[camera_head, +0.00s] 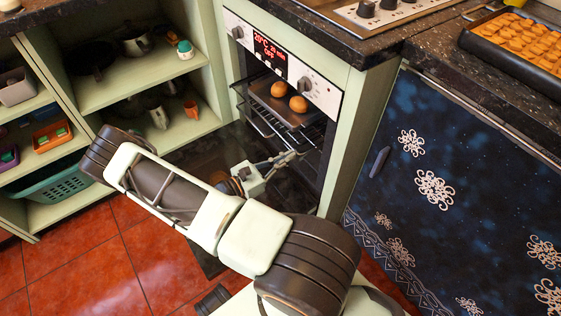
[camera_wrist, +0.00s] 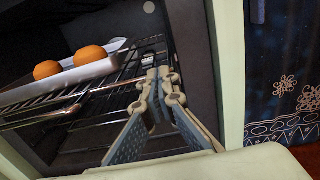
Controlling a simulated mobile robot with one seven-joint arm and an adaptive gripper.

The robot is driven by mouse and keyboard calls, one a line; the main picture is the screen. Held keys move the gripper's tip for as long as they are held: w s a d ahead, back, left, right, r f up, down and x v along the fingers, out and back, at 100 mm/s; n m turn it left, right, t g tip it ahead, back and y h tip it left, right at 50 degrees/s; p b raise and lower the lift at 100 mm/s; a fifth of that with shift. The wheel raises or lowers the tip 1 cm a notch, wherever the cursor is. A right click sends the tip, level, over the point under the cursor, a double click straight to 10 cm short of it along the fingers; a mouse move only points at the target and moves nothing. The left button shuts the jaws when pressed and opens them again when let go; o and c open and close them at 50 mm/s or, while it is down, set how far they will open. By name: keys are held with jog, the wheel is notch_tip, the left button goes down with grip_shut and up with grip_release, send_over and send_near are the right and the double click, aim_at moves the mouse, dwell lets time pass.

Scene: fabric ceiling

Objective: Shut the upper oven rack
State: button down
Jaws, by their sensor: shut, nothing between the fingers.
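The oven (camera_head: 322,130) is open, its dark door lowered. The upper rack (camera_head: 262,123) is a wire shelf that bears a metal tray (camera_head: 266,98) with two round buns (camera_head: 289,97). The rack's front bars stick out a little at the oven mouth. In the wrist view the upper rack (camera_wrist: 75,108) and the tray (camera_wrist: 60,84) are at the left. My gripper (camera_head: 295,155) is at the right side of the oven opening. Its fingertips (camera_wrist: 160,76) are together, empty, beside the rack's right end; I cannot tell whether they touch it.
Lower rack wires show below. A control panel (camera_head: 282,62) is above the opening. Green shelves (camera_head: 110,90) with pots stand at the left, a blue patterned cabinet front (camera_head: 450,150) at the right. A tray of pastries (camera_head: 520,55) lies on the dark counter.

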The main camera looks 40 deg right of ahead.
aim_at(323, 135)
dwell(0.3)
jog(key=d, duration=1)
jog(key=s+d, duration=0.1)
jog(key=d, duration=0.3)
jog(key=shift+d, duration=0.4)
jog(key=shift+w+d+p, duration=0.1)
jog(key=shift+d+p, duration=0.2)
jog(key=shift+d, duration=0.35)
jog(key=shift+r, duration=0.1)
jog(key=shift+a, duration=0.5)
jog(key=a+p, duration=0.2)
jog(key=a, duration=1.1)
jog(key=shift+w+a, duration=0.15)
jog(key=shift+w, duration=0.2)
